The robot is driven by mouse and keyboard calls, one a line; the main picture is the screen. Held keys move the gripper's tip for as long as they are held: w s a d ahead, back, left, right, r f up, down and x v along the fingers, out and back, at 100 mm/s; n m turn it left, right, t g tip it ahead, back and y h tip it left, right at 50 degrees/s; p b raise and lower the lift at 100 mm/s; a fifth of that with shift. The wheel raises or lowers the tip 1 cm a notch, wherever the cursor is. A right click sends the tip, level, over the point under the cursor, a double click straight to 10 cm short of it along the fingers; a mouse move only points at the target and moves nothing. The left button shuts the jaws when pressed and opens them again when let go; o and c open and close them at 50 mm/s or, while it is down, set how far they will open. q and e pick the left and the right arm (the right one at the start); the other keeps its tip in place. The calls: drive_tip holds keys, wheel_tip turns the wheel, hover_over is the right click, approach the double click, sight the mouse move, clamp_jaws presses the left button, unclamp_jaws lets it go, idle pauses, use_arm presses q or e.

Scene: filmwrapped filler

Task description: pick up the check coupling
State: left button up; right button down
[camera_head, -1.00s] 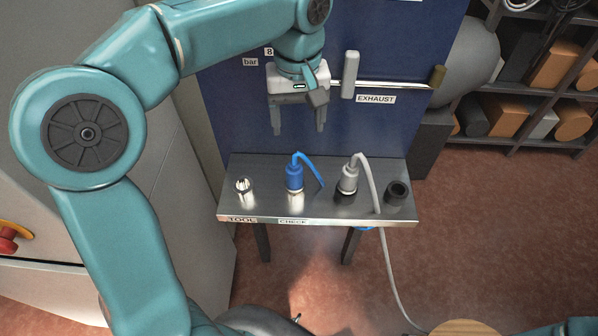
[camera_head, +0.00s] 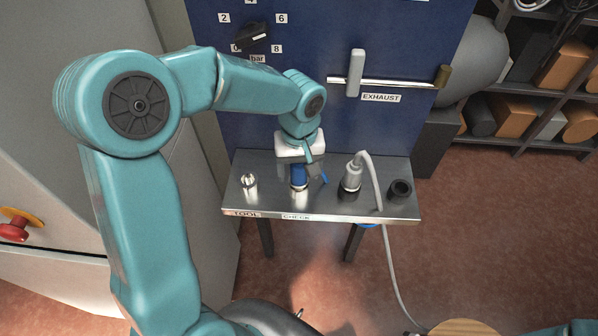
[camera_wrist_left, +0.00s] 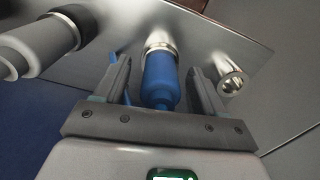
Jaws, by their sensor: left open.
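The check coupling is a blue cylinder (camera_head: 299,177) with a silver metal collar, standing on the steel shelf (camera_head: 330,205) behind the CHECK label. A blue hose comes off it. My left gripper (camera_head: 300,168) is right above it, pointing down and partly hiding its top. In the left wrist view the blue body (camera_wrist_left: 160,80) lies between the two open fingers (camera_wrist_left: 160,72), with a visible gap on each side. My right gripper is not in view.
A silver socket (camera_head: 249,187) stands left of the coupling, and a grey coupling with a grey hose (camera_head: 351,177) stands to the right. A black ring-like socket (camera_head: 400,192) is at the shelf's right end. A blue panel with an EXHAUST lever (camera_head: 355,75) rises behind.

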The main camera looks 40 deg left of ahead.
use_arm(q)
drive_tip(key=c, duration=1.2)
